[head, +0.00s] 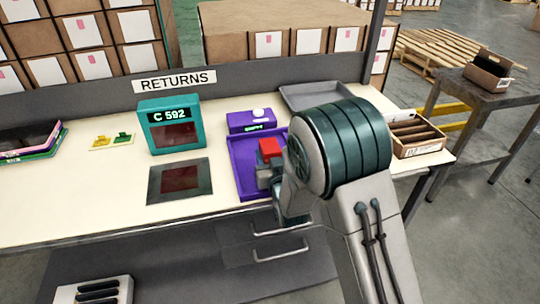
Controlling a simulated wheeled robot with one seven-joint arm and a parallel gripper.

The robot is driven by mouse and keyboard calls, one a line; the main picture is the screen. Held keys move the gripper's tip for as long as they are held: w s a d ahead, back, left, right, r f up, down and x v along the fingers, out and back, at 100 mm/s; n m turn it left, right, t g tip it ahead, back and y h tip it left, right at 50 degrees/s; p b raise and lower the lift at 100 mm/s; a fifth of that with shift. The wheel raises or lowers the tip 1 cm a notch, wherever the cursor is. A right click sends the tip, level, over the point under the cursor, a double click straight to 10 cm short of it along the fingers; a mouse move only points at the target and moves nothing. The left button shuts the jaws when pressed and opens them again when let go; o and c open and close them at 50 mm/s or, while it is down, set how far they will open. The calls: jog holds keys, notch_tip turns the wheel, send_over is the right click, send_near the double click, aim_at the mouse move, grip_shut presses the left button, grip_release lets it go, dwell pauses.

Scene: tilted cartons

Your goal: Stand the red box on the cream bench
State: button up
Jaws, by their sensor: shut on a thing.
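The red box (270,147) shows as a small red block above the purple tray (243,170), just left of my arm's big dark-green joint. My gripper (268,168) is at the red box, shut on it; my own arm hides much of the gripper and the box's right side. I cannot tell whether the box touches the tray. The cream bench (85,190) runs across the middle of the view, with bare cream surface at its left.
A teal display unit (170,127) and a dark flat panel (180,181) lie left of the tray. A purple device (252,120) and a grey tray (315,95) are behind. An open carton (412,135) stands at right. Stacked purple and green trays (32,145) sit far left.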

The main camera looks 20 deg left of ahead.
jog(key=shift+f+b, duration=0.15)
jog(key=shift+b, duration=0.15)
jog(key=o, duration=1.1)
jog(key=shift+c, duration=0.2)
jog(key=shift+s+r+p, duration=0.1)
jog(key=shift+r+p, duration=0.1)
jog(key=shift+p, duration=0.1)
jog(key=b+v, duration=0.1)
jog(key=v, duration=1)
jog(key=shift+s+d+b, duration=0.2)
jog(key=shift+s+b, duration=0.15)
